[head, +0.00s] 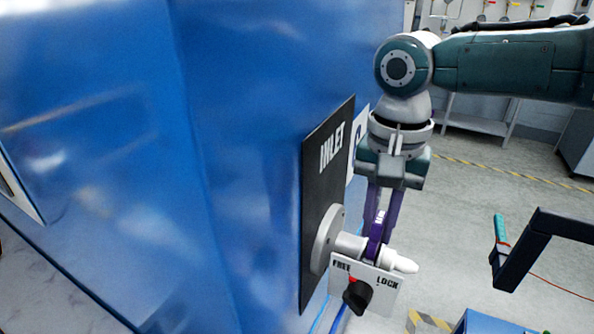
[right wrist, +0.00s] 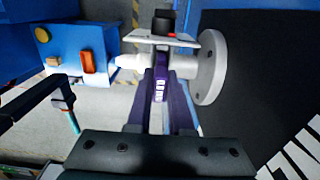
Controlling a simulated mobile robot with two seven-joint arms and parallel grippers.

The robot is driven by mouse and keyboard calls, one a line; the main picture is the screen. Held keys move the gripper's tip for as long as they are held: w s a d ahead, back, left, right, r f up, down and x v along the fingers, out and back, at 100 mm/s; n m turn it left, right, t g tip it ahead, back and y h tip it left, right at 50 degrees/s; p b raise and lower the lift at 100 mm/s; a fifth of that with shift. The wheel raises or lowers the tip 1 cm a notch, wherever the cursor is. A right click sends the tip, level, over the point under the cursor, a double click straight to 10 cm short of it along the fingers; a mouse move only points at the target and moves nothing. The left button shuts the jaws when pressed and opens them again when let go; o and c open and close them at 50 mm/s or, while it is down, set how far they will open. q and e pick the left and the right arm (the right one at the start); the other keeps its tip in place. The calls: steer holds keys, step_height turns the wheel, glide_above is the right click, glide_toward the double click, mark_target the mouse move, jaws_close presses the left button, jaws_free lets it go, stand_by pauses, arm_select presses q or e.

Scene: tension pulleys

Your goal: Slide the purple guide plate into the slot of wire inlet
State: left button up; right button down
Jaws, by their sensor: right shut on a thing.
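The wire inlet (head: 345,243) is a white horizontal shaft with a round flange, standing out from a black panel marked INLET (head: 320,190). It also shows in the right wrist view (right wrist: 208,68). My right gripper (head: 378,232) points down from above, its dark fingers shut on the purple guide plate (head: 376,243). In the right wrist view the plate (right wrist: 160,80) sits upright between the fingertips, at the shaft between its pointed white end and the flange. Its lower end is hidden, so I cannot tell how deep it sits in the slot. My left gripper is not in view.
A white FREE/LOCK plate (head: 378,285) with a black knob (head: 357,295) is fixed just in front of the shaft. A large blue machine wall (head: 250,130) fills the left. A dark bracket (head: 540,222) with a teal-handled tool (head: 500,228) stands right, over open floor.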

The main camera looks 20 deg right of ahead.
steer(key=shift+f, duration=0.25)
steer(key=shift+f+b, duration=0.5)
steer(key=shift+f, duration=0.1)
steer(key=c, duration=0.7)
jaws_free()
steer(key=shift+d+f, duration=0.15)
steer(key=shift+c, duration=0.2)
steer(key=shift+r, duration=0.5)
step_height(320, 180, up, 9)
steer(key=shift+s+r, duration=0.1)
steer(key=shift+r, duration=0.05)
